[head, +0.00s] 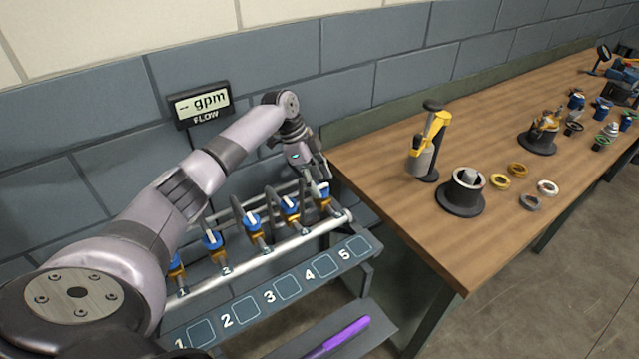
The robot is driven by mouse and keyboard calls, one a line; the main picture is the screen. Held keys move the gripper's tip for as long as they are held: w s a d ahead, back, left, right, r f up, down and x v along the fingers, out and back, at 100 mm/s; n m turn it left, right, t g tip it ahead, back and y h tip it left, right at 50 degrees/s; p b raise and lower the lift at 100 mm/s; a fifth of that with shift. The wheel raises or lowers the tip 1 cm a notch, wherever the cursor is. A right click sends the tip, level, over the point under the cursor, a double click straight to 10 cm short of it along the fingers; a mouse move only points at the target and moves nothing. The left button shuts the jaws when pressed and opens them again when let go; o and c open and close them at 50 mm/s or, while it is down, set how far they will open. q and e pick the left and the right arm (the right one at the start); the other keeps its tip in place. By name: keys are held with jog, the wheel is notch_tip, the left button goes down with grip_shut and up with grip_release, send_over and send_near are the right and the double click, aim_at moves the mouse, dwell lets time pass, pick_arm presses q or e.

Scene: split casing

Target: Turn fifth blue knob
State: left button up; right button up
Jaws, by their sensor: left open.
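Several blue knobs sit in a row on brass valves along a grey pipe (268,254), above a panel (235,310) numbered 1 to 5. The fifth blue knob (323,199) is at the right end of the row, above the number 5. My left gripper (321,188) points down at the fifth knob, with its fingers at or just over it. It is open; I cannot tell whether the fingers touch the knob. The fourth blue knob (289,203) is just left of it. The first knob (175,266) is partly hidden behind my left arm. My right gripper is not in view.
A flow display (201,104) reading "-- gpm" hangs on the block wall. A wooden bench (400,215) stands to the right with a yellow tool (431,140), a dark cylindrical part (462,194) and loose rings. A purple bar (340,336) lies on the lower shelf.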

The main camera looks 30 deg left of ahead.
pick_arm(q)
jog(key=v, duration=1)
jog(key=shift+a+r, duration=0.15)
jog(key=shift+r, duration=0.2)
